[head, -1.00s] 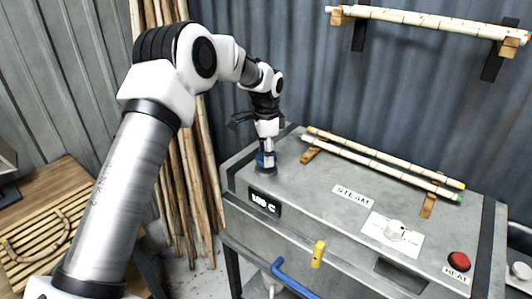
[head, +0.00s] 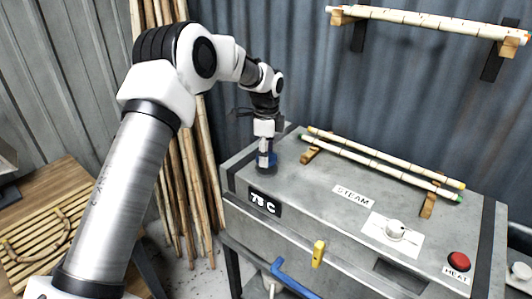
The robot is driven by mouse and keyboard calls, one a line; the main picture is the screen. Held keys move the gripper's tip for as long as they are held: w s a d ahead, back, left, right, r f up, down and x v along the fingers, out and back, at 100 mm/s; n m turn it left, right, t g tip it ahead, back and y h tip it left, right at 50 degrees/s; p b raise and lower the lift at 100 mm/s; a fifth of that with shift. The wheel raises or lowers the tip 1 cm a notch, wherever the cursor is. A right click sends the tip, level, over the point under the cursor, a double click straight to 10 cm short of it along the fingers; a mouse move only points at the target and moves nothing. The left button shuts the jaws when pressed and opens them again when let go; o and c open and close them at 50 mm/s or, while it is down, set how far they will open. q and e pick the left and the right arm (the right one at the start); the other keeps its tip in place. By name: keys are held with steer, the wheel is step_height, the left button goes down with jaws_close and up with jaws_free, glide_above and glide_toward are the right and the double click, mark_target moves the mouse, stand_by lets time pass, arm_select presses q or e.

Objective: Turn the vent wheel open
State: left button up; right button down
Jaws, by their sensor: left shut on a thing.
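The vent wheel (head: 272,160) is blue and sits on a dark round base (head: 264,170) at the back left corner of the steam box top. My left gripper (head: 264,153) points down and is shut on the wheel, hiding most of it. Its arm comes in from the left. The steam box (head: 310,190) is grey metal. Its display (head: 264,201) reads about 75 C. My right gripper is out of view.
Two rattan poles (head: 385,163) lie on wooden rests on the box. Tall poles (head: 190,180) lean behind my arm.

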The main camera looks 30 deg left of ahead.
arm_select(q)
steer(key=shift+s+f, duration=0.15)
steer(key=shift+f, duration=0.05)
steer(key=o, duration=1.2)
steer(key=shift+c, duration=0.2)
steer(key=shift+r, duration=0.2)
step_height(320, 180, up, 12)
steer(key=shift+w, duration=0.2)
steer(key=shift+f, duration=0.15)
steer(key=shift+s+d, duration=0.1)
